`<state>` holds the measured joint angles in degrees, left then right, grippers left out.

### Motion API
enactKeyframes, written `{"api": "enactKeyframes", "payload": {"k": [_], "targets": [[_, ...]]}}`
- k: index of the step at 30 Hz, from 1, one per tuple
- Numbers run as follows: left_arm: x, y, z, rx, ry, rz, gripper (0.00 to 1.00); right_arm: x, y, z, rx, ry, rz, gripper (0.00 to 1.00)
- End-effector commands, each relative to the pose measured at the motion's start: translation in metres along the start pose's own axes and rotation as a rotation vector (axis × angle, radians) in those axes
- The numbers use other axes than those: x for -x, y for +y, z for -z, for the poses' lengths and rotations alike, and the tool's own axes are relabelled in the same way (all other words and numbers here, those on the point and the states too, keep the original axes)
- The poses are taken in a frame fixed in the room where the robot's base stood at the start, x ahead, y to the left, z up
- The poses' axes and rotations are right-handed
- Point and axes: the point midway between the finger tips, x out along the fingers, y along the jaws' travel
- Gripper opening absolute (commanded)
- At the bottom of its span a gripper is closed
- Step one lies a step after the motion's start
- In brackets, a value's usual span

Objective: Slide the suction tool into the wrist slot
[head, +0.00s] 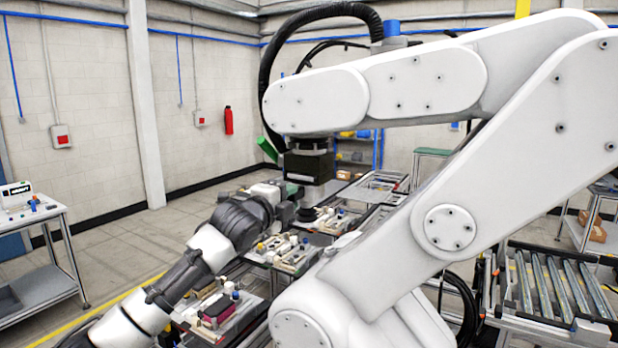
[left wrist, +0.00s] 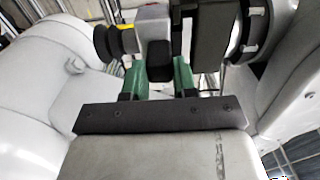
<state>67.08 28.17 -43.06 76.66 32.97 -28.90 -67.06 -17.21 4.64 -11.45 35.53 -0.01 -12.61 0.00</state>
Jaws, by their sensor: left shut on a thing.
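My left gripper (head: 292,191) reaches in from the lower left, just below the dark wrist block (head: 308,165) of a large white robot arm. In the left wrist view its green fingers (left wrist: 158,78) are shut on the suction tool (left wrist: 155,52), a grey body with a black block. In the head view the tool (head: 311,197) shows as a small grey and dark piece under the wrist block. The slot itself is hidden, so I cannot tell whether the tool is in it or only close to it. My right gripper is not in view.
The large white arm (head: 420,85) fills the right and centre. Below my left arm, pallet fixtures (head: 283,262) hold several small parts. A roller conveyor (head: 548,285) stands at right, a cart (head: 38,225) at left. The floor between cart and fixtures is open.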

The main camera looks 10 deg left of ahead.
Motion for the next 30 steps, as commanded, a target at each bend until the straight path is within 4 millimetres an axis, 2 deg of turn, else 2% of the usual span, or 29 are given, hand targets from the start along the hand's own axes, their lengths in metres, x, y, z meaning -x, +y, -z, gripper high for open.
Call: {"api": "enactKeyframes", "payload": {"k": [10,22,23,28,30], "targets": [[-0.0101,-0.0021,0.0003,0.000,0.001,0.004,0.00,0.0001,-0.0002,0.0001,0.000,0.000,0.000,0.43],[-0.0096,0.0001,0.0001,-0.001,0.001,0.004,0.00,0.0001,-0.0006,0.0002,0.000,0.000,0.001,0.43],[-0.0096,0.0002,0.0001,0.000,0.001,0.004,0.29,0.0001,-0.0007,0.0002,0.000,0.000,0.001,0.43],[-0.0097,0.0008,0.0001,0.000,0.001,0.003,0.55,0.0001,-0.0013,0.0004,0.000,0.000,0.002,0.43],[-0.0097,0.0012,0.0001,0.000,0.001,0.002,0.57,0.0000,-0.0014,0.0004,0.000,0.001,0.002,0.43]]}}
